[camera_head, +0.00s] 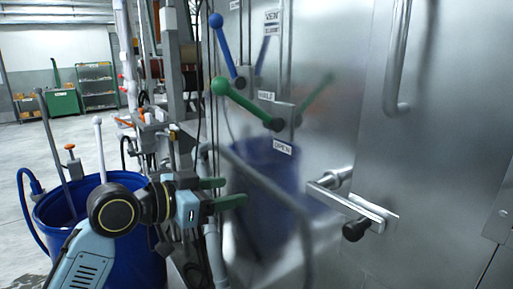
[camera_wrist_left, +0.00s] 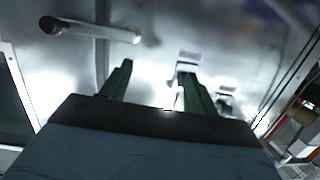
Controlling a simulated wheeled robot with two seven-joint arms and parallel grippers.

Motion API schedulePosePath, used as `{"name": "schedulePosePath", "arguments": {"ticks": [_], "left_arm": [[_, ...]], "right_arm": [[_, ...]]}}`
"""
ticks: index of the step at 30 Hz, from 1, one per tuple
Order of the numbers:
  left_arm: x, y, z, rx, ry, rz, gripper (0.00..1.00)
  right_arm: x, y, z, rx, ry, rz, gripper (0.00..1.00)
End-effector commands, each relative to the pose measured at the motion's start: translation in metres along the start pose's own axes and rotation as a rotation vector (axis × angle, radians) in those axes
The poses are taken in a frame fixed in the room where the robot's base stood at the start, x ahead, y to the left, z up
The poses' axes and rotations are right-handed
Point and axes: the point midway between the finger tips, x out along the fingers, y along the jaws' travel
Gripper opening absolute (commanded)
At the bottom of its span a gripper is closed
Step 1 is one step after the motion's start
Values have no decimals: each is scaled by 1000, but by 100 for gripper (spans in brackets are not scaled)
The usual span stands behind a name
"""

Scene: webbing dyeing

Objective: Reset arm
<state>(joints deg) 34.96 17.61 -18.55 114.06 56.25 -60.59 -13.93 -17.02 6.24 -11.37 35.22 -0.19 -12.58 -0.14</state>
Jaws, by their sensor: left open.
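My left gripper (camera_head: 222,192) reaches in from the lower left in the head view, with its two green fingers apart and nothing between them. It is in front of the metal cabinet wall, below the green-knobbed lever (camera_head: 250,104) and the blue-knobbed lever (camera_head: 226,50). In the left wrist view the two green fingers of my left gripper (camera_wrist_left: 152,85) point toward the shiny metal surface and stand apart. My right gripper is in neither view.
A metal door handle (camera_head: 352,207) with a black knob sticks out at the right. A vertical bar handle (camera_head: 396,60) is above it. A blue barrel (camera_head: 150,262) stands behind my left arm. Pipes and a machine frame are close by. Open floor (camera_head: 30,150) lies at the far left.

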Motion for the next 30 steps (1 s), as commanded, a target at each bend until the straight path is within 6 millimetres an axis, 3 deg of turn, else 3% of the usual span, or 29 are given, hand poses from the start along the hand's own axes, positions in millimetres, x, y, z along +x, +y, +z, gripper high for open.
{"name": "schedulePosePath", "arguments": {"ticks": [1, 3, 8, 15, 21, 30], "left_arm": [[-2, 7, 34, -35, -53, -20, 60], [-7, 14, 76, -78, -130, -58, 60], [-32, 36, 168, -178, -315, -155, 60], [-102, 83, 283, -336, -612, -326, 60], [-164, 118, 339, -434, -815, -450, 60], [-241, 162, 379, -529, -1044, -590, 60]], "right_arm": [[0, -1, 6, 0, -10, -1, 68], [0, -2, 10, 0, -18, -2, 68], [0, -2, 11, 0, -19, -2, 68], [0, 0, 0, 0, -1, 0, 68], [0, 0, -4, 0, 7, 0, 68], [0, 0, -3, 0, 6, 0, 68]]}}
